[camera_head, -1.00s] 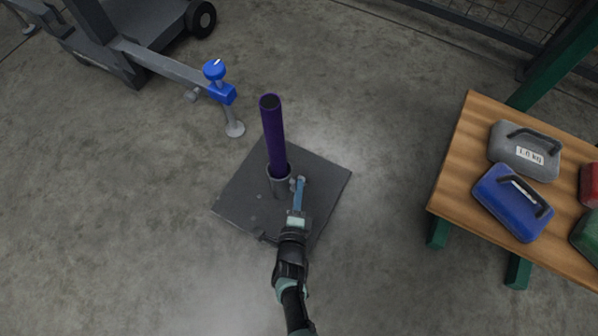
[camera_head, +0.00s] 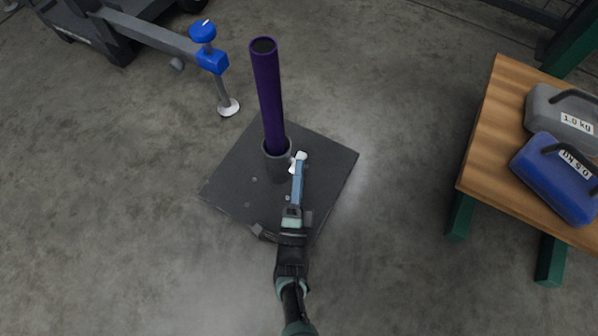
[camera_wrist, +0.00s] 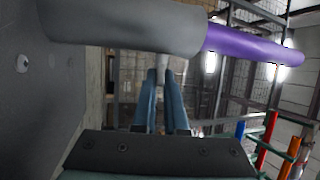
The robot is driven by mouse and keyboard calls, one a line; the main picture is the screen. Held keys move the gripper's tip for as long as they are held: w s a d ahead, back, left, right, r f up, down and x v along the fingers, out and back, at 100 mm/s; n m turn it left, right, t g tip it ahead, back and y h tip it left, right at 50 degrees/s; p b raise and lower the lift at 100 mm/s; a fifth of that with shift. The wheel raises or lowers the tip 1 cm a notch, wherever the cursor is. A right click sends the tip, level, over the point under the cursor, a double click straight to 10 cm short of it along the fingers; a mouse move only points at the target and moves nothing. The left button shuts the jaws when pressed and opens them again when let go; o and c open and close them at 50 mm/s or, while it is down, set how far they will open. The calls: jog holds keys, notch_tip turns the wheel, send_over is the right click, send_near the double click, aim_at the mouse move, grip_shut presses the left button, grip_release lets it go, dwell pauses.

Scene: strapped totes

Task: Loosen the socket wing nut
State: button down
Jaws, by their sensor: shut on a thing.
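The socket (camera_head: 278,163) is a short grey tube standing on a dark square base plate (camera_head: 232,182). A purple pole (camera_head: 270,95) stands up out of it; both also show across the top of the wrist view, the socket (camera_wrist: 125,25) and the pole (camera_wrist: 250,44). The wing nut (camera_head: 298,158) is a small pale metal piece on the right side of the socket. My gripper (camera_head: 298,172) reaches it from the front. In the wrist view its two blue fingers (camera_wrist: 160,85) are shut on the wing nut, of which only a pale part (camera_wrist: 162,66) shows between the tips.
A wooden bench (camera_head: 490,150) with green legs stands at the right, bearing a grey weight (camera_head: 560,118) and a blue weight (camera_head: 556,178). At upper left a grey frame carries a blue knob (camera_head: 203,32) over a foot (camera_head: 228,107). The floor between is clear.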

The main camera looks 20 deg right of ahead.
jog(key=shift+w+a, duration=0.3)
jog(key=shift+a, duration=0.05)
jog(key=c, duration=1)
grip_release()
jog(key=shift+o, duration=0.2)
jog(key=shift+d, duration=0.1)
jog(key=shift+s, duration=0.1)
jog(key=shift+s, duration=0.1)
jog(key=v, duration=0.7)
jog(key=shift+s+p, duration=0.15)
jog(key=shift+p, duration=0.25)
